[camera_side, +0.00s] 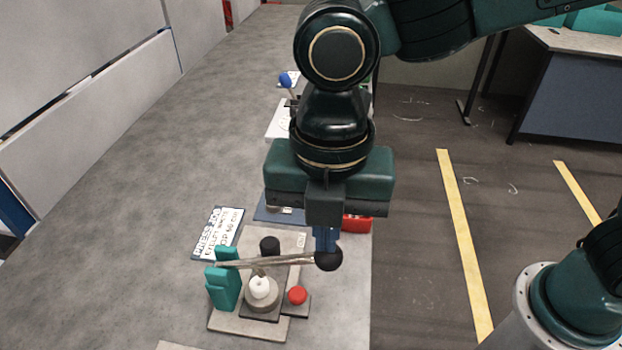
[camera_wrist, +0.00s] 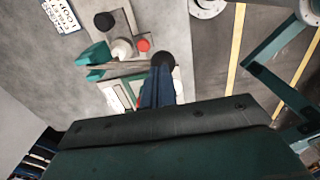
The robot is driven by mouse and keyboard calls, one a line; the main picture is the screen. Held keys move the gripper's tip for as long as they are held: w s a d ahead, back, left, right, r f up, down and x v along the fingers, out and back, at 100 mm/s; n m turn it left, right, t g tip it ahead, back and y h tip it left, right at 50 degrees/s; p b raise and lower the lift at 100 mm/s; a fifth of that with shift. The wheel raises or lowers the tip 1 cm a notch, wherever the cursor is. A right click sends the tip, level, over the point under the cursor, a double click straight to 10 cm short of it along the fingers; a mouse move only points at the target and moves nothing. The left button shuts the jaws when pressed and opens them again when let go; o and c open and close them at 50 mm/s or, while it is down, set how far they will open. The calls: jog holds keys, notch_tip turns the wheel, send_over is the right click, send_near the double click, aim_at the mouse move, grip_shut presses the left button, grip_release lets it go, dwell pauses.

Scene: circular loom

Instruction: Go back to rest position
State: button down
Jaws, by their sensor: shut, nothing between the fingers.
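My gripper (camera_side: 326,240) points down, its blue fingers together and empty. The fingertips are at the black ball (camera_side: 328,258) on the end of a grey lever (camera_side: 280,260); I cannot tell whether they touch it. In the wrist view the shut fingers (camera_wrist: 158,90) end right by the same ball (camera_wrist: 164,59). The lever runs left to a teal bracket (camera_side: 222,285) on a grey base plate (camera_side: 245,325). A white-topped round post (camera_side: 260,288) stands just below the lever, with a red button (camera_side: 297,295) to its right and a black knob (camera_side: 269,245) behind.
A printed sign (camera_side: 218,233) lies left of the plate. A red object (camera_side: 356,223) and a blue-topped stick (camera_side: 286,80) are farther back, partly hidden by my arm. The table (camera_side: 130,215) is clear on the left; its right edge drops to the floor.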

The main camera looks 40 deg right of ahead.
jog(key=shift+r, duration=0.8)
jog(key=shift+w+d+r+m, duration=0.2)
jog(key=shift+d+m, duration=0.1)
jog(key=shift+d, duration=0.15)
jog(key=d+r+m+t+y, duration=0.15)
jog(key=d+r+m, duration=0.25)
jog(key=d+m, duration=1.05)
jog(key=s+d+f+m+t, duration=0.1)
jog(key=s+d+m+t, duration=0.1)
jog(key=d+m, duration=0.4)
jog(key=s+d+f+m+t+h, duration=0.1)
jog(key=s+d+m+t, duration=0.1)
jog(key=s+d+m, duration=0.3)
jog(key=d+m, duration=0.1)
jog(key=d, duration=0.3)
jog(key=shift+s+d, duration=0.15)
jog(key=shift+s, duration=0.15)
